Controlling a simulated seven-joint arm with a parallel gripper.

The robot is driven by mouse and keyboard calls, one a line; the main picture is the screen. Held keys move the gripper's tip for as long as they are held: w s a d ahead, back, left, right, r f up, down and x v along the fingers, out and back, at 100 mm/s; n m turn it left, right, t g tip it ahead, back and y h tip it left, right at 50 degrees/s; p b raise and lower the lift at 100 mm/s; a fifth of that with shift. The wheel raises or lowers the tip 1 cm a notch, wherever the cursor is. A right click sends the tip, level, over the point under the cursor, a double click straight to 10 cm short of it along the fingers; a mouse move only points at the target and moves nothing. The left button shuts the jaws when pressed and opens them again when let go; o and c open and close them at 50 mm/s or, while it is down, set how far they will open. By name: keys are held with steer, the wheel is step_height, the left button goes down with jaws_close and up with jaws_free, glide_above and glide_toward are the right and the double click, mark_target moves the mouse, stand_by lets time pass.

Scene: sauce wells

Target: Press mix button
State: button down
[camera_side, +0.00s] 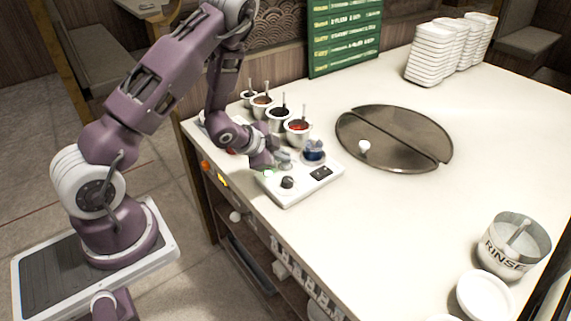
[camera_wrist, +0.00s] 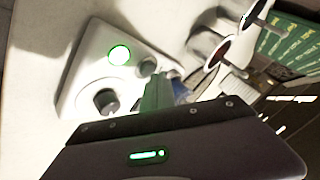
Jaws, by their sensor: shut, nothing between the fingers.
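A blue-and-grey cup-like part (camera_side: 313,150) is at the unit's far end. My gripper (camera_side: 284,160) is shut and empty, low over the unit. In the wrist view my fingertips (camera_wrist: 160,88) are to one side of the lit button, apart from it in the picture.
Several sauce wells with spoons, one with red sauce (camera_side: 298,130), stand just behind my gripper. A round dark griddle lid (camera_side: 395,137) with a white knob lies to the right. The table's middle front is clear.

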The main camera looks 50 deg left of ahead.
mark_target(283, 166)
steer(key=shift+f, duration=0.5)
stand_by(0.3)
steer(key=shift+r, duration=0.9)
steer(key=shift+r, duration=2.55)
